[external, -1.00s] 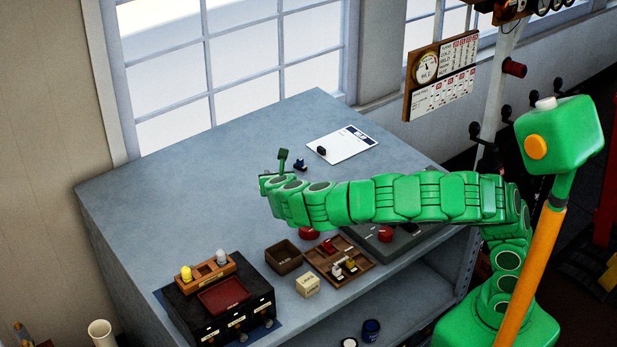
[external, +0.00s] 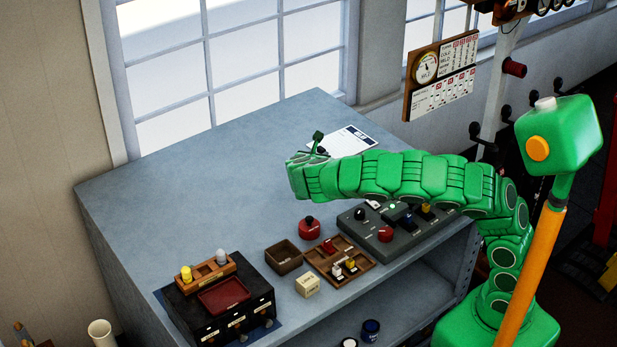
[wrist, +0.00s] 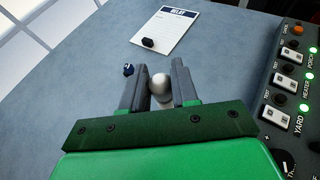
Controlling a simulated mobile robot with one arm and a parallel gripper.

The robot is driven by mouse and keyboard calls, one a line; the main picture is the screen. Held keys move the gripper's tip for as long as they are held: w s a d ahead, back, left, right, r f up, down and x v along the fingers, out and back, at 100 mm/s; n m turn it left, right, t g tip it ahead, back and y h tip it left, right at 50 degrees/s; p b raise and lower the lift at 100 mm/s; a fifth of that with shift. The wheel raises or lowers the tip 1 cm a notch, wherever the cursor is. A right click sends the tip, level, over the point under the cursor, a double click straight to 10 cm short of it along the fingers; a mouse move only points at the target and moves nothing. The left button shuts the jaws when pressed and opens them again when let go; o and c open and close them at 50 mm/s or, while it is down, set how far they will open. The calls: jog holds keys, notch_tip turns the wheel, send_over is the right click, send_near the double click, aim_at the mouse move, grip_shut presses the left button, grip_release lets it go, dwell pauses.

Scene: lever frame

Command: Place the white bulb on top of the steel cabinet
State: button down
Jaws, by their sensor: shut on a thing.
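In the wrist view my gripper (wrist: 161,66) is shut on the white bulb (wrist: 160,88), whose rounded end shows between the dark fingers. In the external view the fingers and bulb are hidden by my arm, which reaches over the blue-grey worktop. A black drawer cabinet (external: 239,317) with several drawers stands at the worktop's front left. I cannot tell from its look whether it is steel. On top it carries a wooden rack (external: 228,267) with a yellow bulb (external: 186,273) and a grey bulb (external: 222,256), and a dark red tray (external: 224,296).
A switch panel (external: 412,237) lies at the right; its switches and green lamps show in the wrist view (wrist: 297,88). A paper sheet (wrist: 166,36), dark blue knob (wrist: 129,69), red knob (external: 309,228), brown box (external: 283,257), divided tray (external: 339,262) and cream block (external: 307,285) share the worktop. The left worktop is clear.

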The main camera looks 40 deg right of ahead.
jog(key=w+f, duration=0.2)
jog(key=w, duration=0.1)
jog(key=w+a+f, duration=0.1)
jog(key=w+f, duration=0.2)
jog(key=w+a+f, duration=0.1)
jog(key=w+f, duration=0.1)
jog(key=w, duration=0.1)
jog(key=shift+w+a+f, duration=0.15)
jog(key=shift+a+f, duration=0.05)
jog(key=shift+a, duration=0.05)
jog(key=shift+w+f, duration=0.5)
jog(key=shift+f, duration=1.55)
jog(key=shift+f, duration=0.15)
jog(key=c, duration=0.8)
grip_release()
jog(key=shift+c, duration=0.2)
